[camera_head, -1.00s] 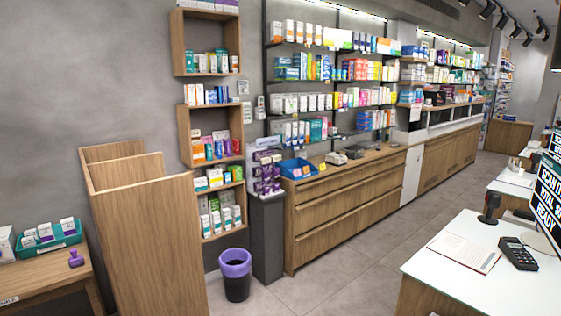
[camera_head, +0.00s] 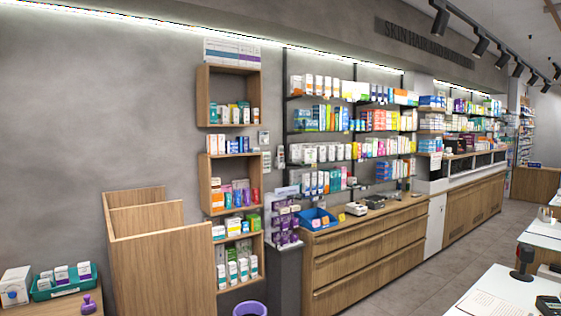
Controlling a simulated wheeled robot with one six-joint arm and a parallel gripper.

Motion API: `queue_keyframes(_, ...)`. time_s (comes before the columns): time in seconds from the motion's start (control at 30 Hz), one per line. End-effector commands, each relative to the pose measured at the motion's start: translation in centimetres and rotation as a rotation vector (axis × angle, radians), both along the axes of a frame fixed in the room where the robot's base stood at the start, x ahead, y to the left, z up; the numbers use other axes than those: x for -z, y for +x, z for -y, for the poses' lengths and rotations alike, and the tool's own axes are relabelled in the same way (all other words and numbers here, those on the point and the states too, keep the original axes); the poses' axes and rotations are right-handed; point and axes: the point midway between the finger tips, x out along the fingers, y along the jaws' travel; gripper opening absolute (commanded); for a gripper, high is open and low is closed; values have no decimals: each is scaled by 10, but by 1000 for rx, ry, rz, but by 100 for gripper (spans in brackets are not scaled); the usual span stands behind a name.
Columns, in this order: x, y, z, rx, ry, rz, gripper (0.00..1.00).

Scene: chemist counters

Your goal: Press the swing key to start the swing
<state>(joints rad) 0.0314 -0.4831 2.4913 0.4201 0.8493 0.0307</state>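I cannot make out a swing or a key marked for one. On the grey wall beside the wooden wall shelves are small pale wall units, an upper one (camera_head: 264,137) and a lower one (camera_head: 280,155). They are too small to tell what they are. A purple object with a knob-like top (camera_head: 89,304) stands on the low table at the lower left; I cannot tell what it is. My gripper is not in view.
A tall wooden partition (camera_head: 165,270) stands at the left. A purple-rimmed bin (camera_head: 250,309) is on the floor beside it. A drawer counter (camera_head: 365,250) runs along the wall. A white counter (camera_head: 500,285) is at the lower right, with clear grey floor (camera_head: 405,290) between them.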

Motion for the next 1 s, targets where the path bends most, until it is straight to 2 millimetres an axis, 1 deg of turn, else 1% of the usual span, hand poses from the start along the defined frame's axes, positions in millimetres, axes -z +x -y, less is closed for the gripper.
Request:
queue_keyframes(0.03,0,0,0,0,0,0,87)
queue_keyframes(0.07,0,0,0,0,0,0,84)
queue_keyframes(1.0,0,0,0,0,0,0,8)
